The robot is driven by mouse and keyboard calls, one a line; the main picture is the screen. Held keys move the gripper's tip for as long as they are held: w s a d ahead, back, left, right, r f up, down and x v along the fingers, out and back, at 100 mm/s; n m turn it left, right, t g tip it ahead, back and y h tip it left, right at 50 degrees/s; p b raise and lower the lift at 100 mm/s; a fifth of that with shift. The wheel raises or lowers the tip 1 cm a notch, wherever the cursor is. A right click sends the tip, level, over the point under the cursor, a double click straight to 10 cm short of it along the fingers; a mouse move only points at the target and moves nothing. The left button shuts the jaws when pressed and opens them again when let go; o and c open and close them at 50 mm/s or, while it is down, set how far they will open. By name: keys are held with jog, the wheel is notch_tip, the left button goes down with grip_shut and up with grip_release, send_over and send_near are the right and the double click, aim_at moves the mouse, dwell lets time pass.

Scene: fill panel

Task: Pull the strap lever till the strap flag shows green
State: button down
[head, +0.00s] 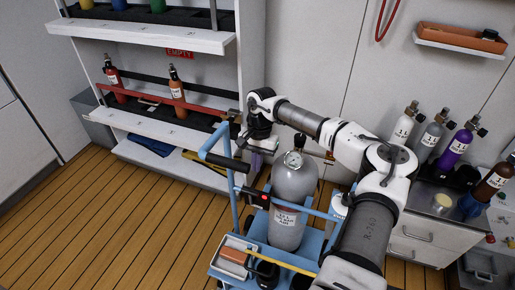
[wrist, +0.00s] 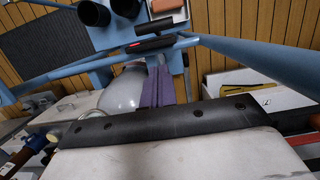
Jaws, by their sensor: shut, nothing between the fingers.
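The cart's blue crossbar carries a black strap lever (head: 252,190) with a small red strap flag (head: 265,198) beside it. The wrist view also shows the lever (wrist: 157,25) and the red flag (wrist: 136,44). A grey gas cylinder (head: 292,190) with a gauge stands upright on the cart, behind the crossbar. My gripper (head: 257,164) points down above the cart, left of the cylinder's top. Its purple fingers (wrist: 158,82) are shut and empty, apart from the lever. The dark edge of my wrist hides part of the wrist view.
The blue cart (head: 222,268) carries a tray with a reddish block (head: 234,256). A rack with a red bar (head: 180,102) holds two cylinders at the left. A counter with several small cylinders (head: 435,135) stands at the right. The wooden floor at left is clear.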

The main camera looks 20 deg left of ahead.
jog(key=p, duration=0.2)
send_over(250, 198)
jog(key=w, duration=0.2)
jog(key=shift+w+f, duration=0.1)
jog(key=shift+f, duration=1.95)
jog(key=shift+b, duration=0.3)
